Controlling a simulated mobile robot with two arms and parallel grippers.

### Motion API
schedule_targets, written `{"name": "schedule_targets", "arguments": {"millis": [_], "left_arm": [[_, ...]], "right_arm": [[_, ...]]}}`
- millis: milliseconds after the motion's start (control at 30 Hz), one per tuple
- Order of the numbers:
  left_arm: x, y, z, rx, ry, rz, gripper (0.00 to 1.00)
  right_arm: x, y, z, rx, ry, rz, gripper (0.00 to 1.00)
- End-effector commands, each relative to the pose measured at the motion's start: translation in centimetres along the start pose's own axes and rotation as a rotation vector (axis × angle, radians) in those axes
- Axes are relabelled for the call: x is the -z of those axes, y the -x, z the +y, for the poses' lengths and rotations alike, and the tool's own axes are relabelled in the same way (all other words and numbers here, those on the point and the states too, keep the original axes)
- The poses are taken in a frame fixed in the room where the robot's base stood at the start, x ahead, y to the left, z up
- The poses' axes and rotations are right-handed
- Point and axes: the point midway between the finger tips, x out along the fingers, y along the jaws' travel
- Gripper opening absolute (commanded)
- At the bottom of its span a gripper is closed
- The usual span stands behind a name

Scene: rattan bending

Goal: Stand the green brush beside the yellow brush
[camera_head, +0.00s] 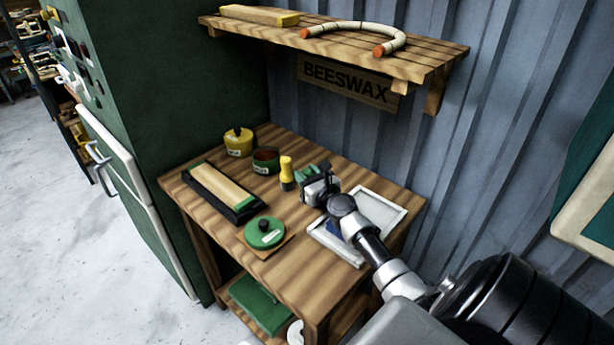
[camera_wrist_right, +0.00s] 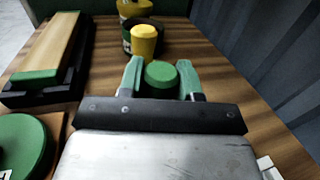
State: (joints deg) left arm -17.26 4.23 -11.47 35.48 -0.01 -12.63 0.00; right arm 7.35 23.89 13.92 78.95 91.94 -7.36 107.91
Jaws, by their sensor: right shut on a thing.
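The yellow brush (camera_head: 287,168) stands upright on the wooden table, with a dark lower end. In the right wrist view its yellow top (camera_wrist_right: 145,38) shows just beyond my fingertips. My right gripper (camera_head: 309,172) is shut on the green brush. In the right wrist view the green brush's round top (camera_wrist_right: 161,74) sits between the two green-tipped fingers (camera_wrist_right: 160,78). The brush looks upright, close to the right of the yellow brush in the head view. Its lower end is hidden, so I cannot tell whether it touches the table. My left gripper is not in view.
A yellow lidded pot (camera_head: 238,143) and an open green pot (camera_head: 265,160) stand behind at left. A black tray with a wooden block (camera_head: 225,189), a round green lid (camera_head: 265,232) and a white-framed tray (camera_head: 384,212) surround the work area. A shelf (camera_head: 350,50) hangs above.

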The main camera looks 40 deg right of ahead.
Motion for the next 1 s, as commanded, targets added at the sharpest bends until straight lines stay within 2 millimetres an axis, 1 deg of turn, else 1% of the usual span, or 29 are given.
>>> {"name": "schedule_targets", "arguments": {"millis": [33, 167, 200, 433, 567, 667, 767, 1000], "left_arm": [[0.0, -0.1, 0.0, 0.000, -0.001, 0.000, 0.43], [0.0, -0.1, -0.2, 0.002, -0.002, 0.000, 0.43], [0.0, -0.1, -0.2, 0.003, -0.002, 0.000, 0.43], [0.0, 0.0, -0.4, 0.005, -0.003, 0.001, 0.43], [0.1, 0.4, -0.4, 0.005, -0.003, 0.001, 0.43], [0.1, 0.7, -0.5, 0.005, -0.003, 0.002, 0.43], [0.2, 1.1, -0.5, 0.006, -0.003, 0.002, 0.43], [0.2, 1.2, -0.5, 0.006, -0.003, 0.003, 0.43]], "right_arm": [[0.1, 0.0, 0.0, 0.000, 0.000, 0.000, 0.37], [0.1, 0.0, 0.0, 0.000, 0.000, 0.000, 0.57], [0.1, 0.0, 0.0, 0.000, 0.000, 0.000, 0.59], [0.1, 0.0, 0.0, 0.000, 0.000, 0.000, 0.59], [-0.3, 0.2, 0.0, 0.000, 0.000, 0.001, 0.59], [-0.2, 1.5, 0.0, -0.001, 0.000, 0.003, 0.59], [-0.3, 3.4, 0.0, 0.000, 0.001, 0.003, 0.59], [-0.1, 8.3, 0.0, -0.001, 0.000, 0.002, 0.59]]}}
